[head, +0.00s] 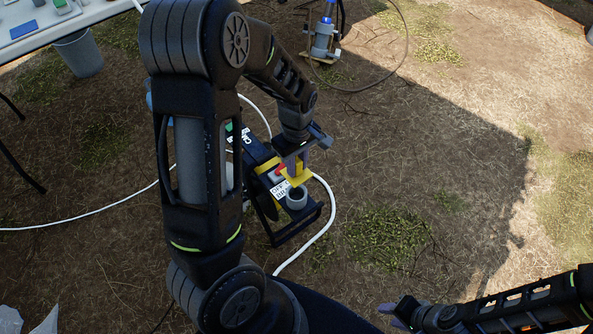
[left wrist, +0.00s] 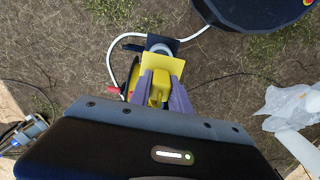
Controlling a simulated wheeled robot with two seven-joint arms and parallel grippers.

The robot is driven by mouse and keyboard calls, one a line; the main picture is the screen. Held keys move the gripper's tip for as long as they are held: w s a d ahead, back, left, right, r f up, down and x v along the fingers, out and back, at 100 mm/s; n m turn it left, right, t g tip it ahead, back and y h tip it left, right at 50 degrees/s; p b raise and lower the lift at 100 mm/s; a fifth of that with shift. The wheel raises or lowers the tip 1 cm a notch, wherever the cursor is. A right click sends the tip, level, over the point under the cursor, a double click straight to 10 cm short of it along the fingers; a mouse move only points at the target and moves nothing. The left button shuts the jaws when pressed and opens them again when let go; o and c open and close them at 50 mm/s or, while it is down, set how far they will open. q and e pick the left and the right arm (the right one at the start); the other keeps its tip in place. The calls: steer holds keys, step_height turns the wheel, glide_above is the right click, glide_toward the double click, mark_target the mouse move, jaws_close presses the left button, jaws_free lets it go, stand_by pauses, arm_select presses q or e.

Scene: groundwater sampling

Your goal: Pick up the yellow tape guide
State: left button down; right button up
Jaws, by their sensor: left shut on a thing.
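The yellow tape guide (head: 299,178) is at the black-framed reel unit (head: 283,232), just above a grey round pipe end (head: 297,196). My left gripper (head: 294,165) reaches down from above and is shut on the guide. In the left wrist view the guide (left wrist: 177,66) shows between and beyond the two grey-purple fingers (left wrist: 161,95). I cannot tell whether the guide still touches the unit. My right gripper (head: 394,313) is at the lower right, far from the guide, with no object visible in it. Its finger gap is unclear.
A white hose (head: 326,222) curves past the unit over dry ground. A table (head: 80,22) and grey bin (head: 80,52) are at upper left. A pump-like device (head: 323,40) stands at the top. Ground to the right is open.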

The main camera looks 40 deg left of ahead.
arm_select(q)
steer(key=shift+r, duration=0.15)
stand_by(0.5)
steer(key=shift+w+d+r, duration=0.1)
steer(key=shift+r, duration=0.1)
steer(key=w+d+r+m+p, duration=0.2)
steer(key=w+d+m+p, duration=0.1)
steer(key=d+m, duration=0.3)
steer(key=w+d+r+m+p, duration=0.3)
steer(key=d+m+p, duration=0.3)
steer(key=m, duration=0.2)
steer(key=shift+r+m, duration=0.25)
steer(key=shift+m, duration=0.05)
steer(key=shift+w, duration=0.1)
